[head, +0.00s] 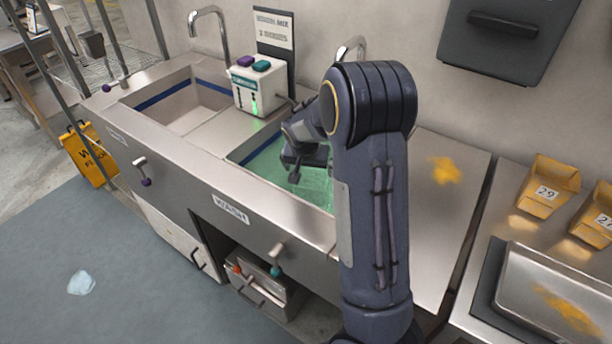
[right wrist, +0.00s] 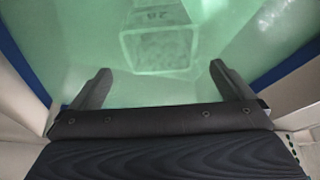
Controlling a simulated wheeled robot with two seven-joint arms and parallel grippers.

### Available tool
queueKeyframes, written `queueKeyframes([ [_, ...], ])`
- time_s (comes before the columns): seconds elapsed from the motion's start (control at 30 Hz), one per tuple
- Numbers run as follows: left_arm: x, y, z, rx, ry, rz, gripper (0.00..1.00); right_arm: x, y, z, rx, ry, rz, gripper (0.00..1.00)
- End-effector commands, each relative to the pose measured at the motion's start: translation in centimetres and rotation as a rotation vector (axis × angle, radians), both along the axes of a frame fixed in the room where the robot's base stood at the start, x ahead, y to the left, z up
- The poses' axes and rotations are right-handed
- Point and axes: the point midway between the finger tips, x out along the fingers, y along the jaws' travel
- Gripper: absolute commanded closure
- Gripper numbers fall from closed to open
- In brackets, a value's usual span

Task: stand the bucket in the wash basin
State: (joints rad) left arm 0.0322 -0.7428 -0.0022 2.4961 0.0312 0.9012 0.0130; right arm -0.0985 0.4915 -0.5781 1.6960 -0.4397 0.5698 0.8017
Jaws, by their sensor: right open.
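The wash basin (head: 265,165) is the right-hand sink, marked WASH on its front, and holds green water. My right gripper (head: 296,172) is over this basin, pointing down. In the right wrist view its two fingers (right wrist: 160,72) are spread apart with nothing between them. Beyond the fingertips a bucket (right wrist: 160,42) with an upside-down number label, perhaps 28, shows blurred through the green water, inside the basin and apart from the fingers. Whether it stands fully upright is hard to tell. My arm hides it in the head view. My left gripper is not in view.
A white dispenser box (head: 258,84) stands between the basin and an empty left sink (head: 180,105). Taps rise behind both. Tan buckets numbered 29 (head: 547,188) and apparently 27 (head: 597,218) stand at right near a tray (head: 560,290). A yellow floor sign (head: 90,155) stands at left.

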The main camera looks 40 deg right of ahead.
Motion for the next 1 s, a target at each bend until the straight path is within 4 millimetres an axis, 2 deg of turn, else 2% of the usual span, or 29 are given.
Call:
queueKeyframes([
  [0.13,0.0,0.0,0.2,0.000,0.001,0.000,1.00,-1.5,1.2,1.7,0.058,-0.015,0.019,0.00],
  [0.27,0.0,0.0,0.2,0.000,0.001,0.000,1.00,-5.2,4.9,4.7,0.182,-0.050,0.104,0.00],
  [0.4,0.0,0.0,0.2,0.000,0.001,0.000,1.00,-10.8,10.5,8.7,0.307,-0.112,0.277,0.00],
  [0.53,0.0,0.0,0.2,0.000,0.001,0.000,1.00,-16.5,15.6,11.3,0.360,-0.174,0.470,0.00],
  [0.6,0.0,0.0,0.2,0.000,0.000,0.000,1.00,-19.4,17.9,11.9,0.362,-0.201,0.568,0.00],
  [0.73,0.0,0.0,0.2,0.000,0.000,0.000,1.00,-23.4,21.0,11.9,0.345,-0.233,0.710,0.00],
  [0.87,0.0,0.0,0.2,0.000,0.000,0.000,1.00,-25.5,22.5,11.5,0.326,-0.244,0.785,0.00],
  [1.0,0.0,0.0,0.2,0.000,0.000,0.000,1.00,-26.1,22.9,11.3,0.318,-0.247,0.809,0.00],
])
